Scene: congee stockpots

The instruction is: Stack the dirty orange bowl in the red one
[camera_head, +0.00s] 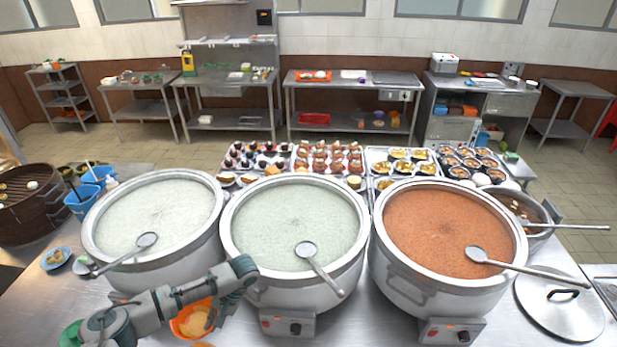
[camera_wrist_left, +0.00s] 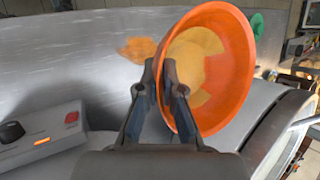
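The orange bowl (camera_head: 187,325) is at the bottom of the head view, between the left and middle pots, with tan residue inside. My left arm partly covers it. My left gripper (camera_head: 222,300) points down at its rim. In the left wrist view the orange bowl (camera_wrist_left: 240,62) fills the upper middle, and the left gripper (camera_wrist_left: 161,68) has one finger inside and one outside the rim, with a narrow gap: it looks shut on the rim. I cannot tell whether the bowl is lifted. I cannot make out a red bowl. My right gripper is not in view.
Three large pots stand in a row: left (camera_head: 103,245), middle (camera_head: 297,292) and right (camera_head: 400,285), with ladles across them. A green item (camera_head: 70,335) is at bottom left. A pot lid (camera_head: 540,310) lies at right. Filled trays stand behind the pots.

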